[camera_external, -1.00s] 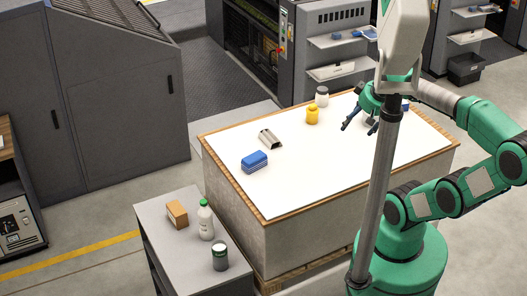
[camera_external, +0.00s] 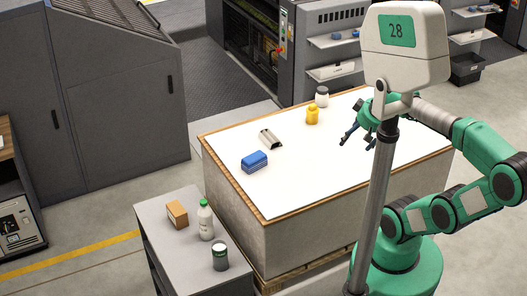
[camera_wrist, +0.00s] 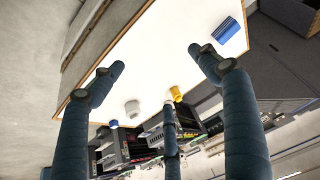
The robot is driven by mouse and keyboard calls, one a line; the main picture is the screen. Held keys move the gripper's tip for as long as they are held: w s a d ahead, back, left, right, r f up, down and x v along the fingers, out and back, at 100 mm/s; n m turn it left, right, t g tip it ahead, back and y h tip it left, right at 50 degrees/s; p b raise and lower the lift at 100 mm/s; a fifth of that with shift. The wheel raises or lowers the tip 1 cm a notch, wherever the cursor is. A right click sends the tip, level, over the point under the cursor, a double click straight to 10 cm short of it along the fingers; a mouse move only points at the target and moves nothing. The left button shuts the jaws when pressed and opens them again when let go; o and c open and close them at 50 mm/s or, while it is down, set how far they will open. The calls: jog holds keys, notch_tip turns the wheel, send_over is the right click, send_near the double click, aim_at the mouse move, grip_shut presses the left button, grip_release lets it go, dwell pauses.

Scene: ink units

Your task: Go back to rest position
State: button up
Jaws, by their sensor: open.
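My gripper (camera_external: 350,138) is open above the right part of the white-topped table in the external view, with no object between its fingers. In the wrist view its dark fingers (camera_wrist: 158,66) are spread wide. On the table are a blue block-like object (camera_external: 255,162), a grey metal piece (camera_external: 271,138), a yellow container (camera_external: 312,115) and a white jar (camera_external: 321,98). In the wrist view the blue object (camera_wrist: 230,29), the yellow container (camera_wrist: 176,92) and the white jar (camera_wrist: 132,108) show beyond the fingers. A small blue item (camera_wrist: 113,124) is near the table edge there.
Large grey machines (camera_external: 120,100) stand behind and left. The table's front middle is clear.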

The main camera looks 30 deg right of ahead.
notch_tip(320, 180, down, 9)
jog(key=b, duration=0.7)
jog(key=shift+b, duration=0.3)
jog(key=shift+c, duration=0.7)
jog(key=shift+r, duration=0.1)
